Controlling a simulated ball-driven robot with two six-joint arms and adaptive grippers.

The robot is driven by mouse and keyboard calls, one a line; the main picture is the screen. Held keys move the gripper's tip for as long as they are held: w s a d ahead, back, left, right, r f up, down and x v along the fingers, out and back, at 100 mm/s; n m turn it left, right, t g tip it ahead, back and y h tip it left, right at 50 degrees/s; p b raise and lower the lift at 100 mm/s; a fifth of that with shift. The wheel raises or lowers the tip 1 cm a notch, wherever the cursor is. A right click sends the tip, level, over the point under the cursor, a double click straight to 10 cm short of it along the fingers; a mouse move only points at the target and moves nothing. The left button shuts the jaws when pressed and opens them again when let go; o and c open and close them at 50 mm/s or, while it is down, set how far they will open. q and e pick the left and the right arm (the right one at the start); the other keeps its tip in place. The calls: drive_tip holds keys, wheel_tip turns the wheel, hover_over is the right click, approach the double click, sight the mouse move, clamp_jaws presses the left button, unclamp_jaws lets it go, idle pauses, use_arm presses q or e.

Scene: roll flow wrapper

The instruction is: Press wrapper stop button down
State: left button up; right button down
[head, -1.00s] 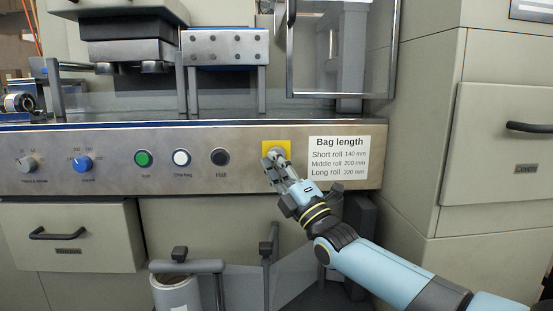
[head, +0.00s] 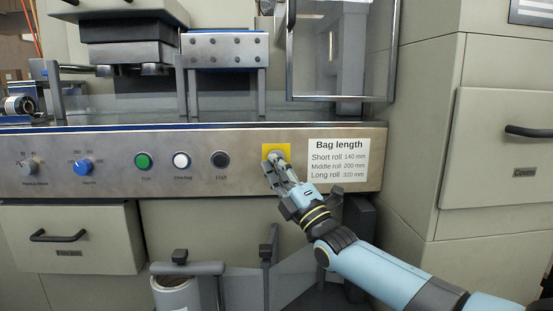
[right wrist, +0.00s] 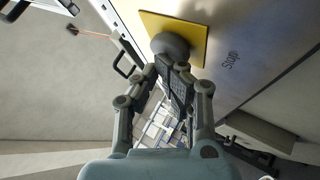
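The stop button (head: 276,154) is a grey round knob on a yellow square plate (head: 286,147) at the right part of the metal control panel. My right gripper (head: 273,168) is right at the button, coming from below and to the right, and hides part of it. In the right wrist view the button (right wrist: 170,43) stands out from the yellow plate (right wrist: 190,28), beside the word "Stop". The fingertips of my right gripper (right wrist: 173,72) are close together with nothing between them, at the button's edge. I cannot tell whether they touch it. My left gripper is out of view.
The panel (head: 110,178) also holds green (head: 143,160), white (head: 181,160) and black (head: 220,158) buttons, and two dials at left. A bag length label (head: 338,160) is right of the yellow plate. A film roll (head: 175,292) and brackets stand below. Cabinets are at right.

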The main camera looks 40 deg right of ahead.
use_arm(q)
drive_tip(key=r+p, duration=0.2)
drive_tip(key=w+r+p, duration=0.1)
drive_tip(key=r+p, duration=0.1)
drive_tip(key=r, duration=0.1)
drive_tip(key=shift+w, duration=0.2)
use_arm(e)
drive_tip(key=s+a, duration=0.3)
drive_tip(key=s, duration=0.2)
drive_tip(key=shift+s+a, duration=0.15)
